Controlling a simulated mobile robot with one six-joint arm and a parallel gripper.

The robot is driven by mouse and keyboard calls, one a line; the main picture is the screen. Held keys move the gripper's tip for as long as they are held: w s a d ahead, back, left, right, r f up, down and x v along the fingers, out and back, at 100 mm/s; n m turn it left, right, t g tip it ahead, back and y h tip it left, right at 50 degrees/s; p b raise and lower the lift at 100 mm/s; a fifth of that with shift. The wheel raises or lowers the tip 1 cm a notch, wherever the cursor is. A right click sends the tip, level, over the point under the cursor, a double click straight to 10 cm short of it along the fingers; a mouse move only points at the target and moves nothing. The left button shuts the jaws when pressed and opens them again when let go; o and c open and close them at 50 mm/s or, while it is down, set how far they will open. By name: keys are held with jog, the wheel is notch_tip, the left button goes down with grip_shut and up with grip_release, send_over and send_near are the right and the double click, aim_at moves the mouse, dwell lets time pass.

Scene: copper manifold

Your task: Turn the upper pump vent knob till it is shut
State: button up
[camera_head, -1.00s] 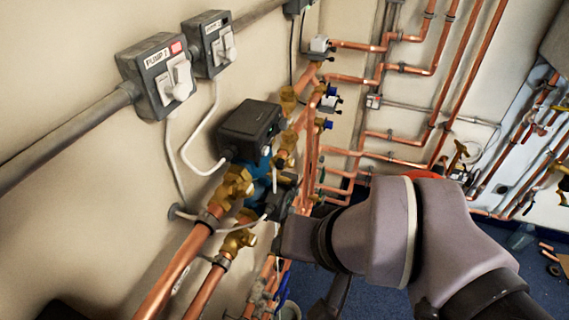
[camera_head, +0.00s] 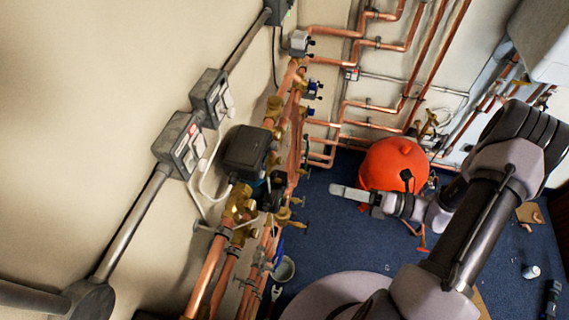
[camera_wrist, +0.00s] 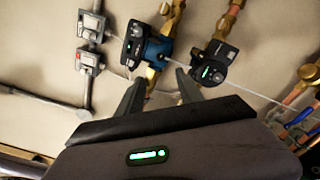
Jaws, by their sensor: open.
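The upper pump (camera_head: 248,150) has a black box head and stands on the copper pipework by the left wall in the head view. A second pump (camera_head: 272,192) sits just below and right of it. The wrist view shows a blue-bodied pump (camera_wrist: 148,50) and a darker pump (camera_wrist: 215,64) side by side beyond the fingers. I cannot make out the vent knob in either view. My gripper (camera_wrist: 158,80) is open and empty, its two dark fingers pointing towards the pumps. In the head view my arm's end reaches left, apart from the pumps.
Two grey switch boxes (camera_head: 180,143) (camera_head: 211,97) with white cables are on the left wall. Brass valves (camera_head: 240,205) and copper pipes surround the pumps. An orange vessel (camera_head: 394,165) stands behind my arm.

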aim_at(273, 175)
jog(key=p+x, duration=0.1)
jog(key=x, duration=1.5)
jog(key=shift+s+f, duration=0.1)
grip_shut()
